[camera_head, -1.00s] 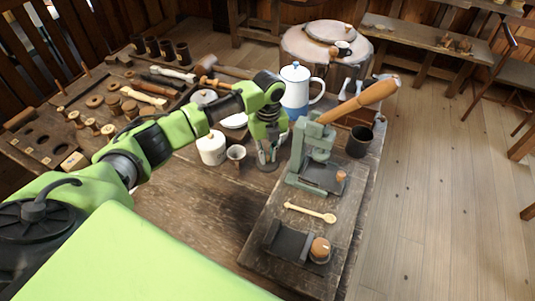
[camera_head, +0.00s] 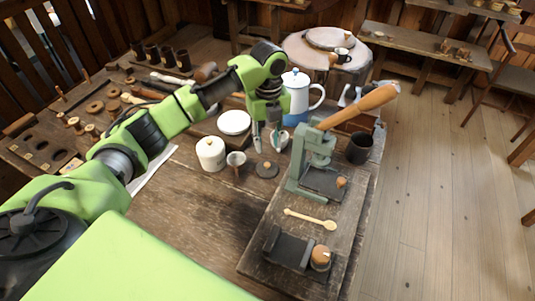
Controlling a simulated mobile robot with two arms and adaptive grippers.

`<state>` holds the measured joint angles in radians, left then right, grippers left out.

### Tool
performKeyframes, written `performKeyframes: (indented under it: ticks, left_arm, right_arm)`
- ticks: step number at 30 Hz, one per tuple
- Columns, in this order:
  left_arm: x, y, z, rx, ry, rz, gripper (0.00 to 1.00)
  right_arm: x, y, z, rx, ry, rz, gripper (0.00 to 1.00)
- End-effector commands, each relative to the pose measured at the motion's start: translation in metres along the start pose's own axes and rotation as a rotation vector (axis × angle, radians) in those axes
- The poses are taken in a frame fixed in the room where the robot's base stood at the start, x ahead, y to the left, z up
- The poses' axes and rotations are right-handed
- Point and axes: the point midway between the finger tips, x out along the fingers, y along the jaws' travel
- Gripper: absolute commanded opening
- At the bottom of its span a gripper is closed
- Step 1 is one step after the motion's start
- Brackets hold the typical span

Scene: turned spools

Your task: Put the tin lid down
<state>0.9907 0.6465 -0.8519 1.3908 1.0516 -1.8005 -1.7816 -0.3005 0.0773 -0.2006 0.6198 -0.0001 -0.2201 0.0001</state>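A small dark round lid with a light brown knob (camera_head: 267,170) lies flat on the wooden table, right of a small cup. I take it to be the tin lid. My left gripper (camera_head: 267,149) is above and slightly behind it in the picture, pointing down. Its two fingers are apart with nothing held between them, and the lid is clear of them. My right gripper is not in view.
A green lever press (camera_head: 311,155) stands to the right. A blue and white pot (camera_head: 296,97) is behind. Bare table (camera_head: 205,215) lies in front.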

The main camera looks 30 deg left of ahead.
Motion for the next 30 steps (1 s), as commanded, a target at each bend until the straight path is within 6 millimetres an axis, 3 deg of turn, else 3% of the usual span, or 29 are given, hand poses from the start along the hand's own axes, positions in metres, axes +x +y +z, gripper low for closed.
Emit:
performKeyframes:
  ticks: [3,7,24,26,30]
  left_arm:
    - [-0.019,-0.001,0.001,0.000,-0.002,-0.002,0.30]
    - [-0.029,0.000,0.000,0.001,-0.001,0.000,0.30]
    - [-0.034,0.000,0.000,0.000,0.000,0.001,0.30]
    - [-0.039,0.000,0.000,0.000,0.000,0.000,0.30]
    - [-0.071,0.000,0.000,0.000,0.000,0.000,0.30]
  right_arm:
    - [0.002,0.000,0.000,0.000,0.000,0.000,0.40]
    - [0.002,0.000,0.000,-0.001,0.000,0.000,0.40]
    - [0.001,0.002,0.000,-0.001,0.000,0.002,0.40]
    - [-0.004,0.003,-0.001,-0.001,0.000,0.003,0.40]
    - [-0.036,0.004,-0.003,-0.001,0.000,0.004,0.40]
